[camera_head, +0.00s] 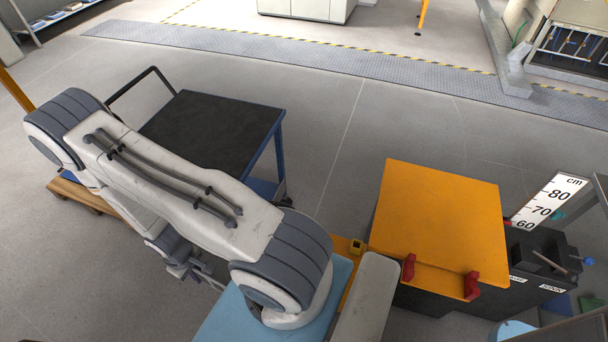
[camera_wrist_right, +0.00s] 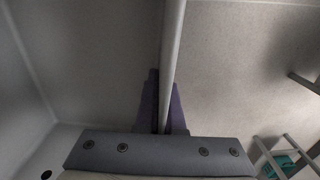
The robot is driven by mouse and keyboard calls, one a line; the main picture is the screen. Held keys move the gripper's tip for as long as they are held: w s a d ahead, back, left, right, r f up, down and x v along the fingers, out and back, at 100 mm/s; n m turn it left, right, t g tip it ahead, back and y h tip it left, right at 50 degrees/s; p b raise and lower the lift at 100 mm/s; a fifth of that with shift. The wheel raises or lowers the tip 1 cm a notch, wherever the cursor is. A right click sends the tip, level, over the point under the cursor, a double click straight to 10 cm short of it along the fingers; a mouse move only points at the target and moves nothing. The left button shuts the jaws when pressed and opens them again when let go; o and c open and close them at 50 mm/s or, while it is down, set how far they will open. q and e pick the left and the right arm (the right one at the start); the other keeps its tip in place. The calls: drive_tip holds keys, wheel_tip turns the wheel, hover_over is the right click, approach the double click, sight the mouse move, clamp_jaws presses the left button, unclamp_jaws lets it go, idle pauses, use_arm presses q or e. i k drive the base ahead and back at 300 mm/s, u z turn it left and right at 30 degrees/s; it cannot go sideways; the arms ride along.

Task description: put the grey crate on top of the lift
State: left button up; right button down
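In the wrist view, the fingers of my right gripper (camera_wrist_right: 164,80) lie close on both sides of a thin grey rim, which appears to be a wall of the grey crate (camera_wrist_right: 172,35). Smooth grey surfaces and a corner show to the left of the rim. The unit with a flat orange top (camera_head: 440,205), red stops and a dark body, apparently the lift, stands to the right. Its top is bare.
A black-topped blue cart (camera_head: 225,125) with a handle stands behind my arm. A wooden pallet (camera_head: 92,200) lies at the left. A centimetre scale (camera_head: 549,201) stands beside the orange top. Open floor (camera_head: 345,120) lies between cart and orange unit.

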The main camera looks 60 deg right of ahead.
sight(440, 225)
drive_tip(key=u, duration=0.05)
drive_tip(key=k, duration=1.6)
drive_tip(key=z, duration=1.1)
drive_tip(key=i, duration=0.5)
drive_tip(key=z, duration=0.05)
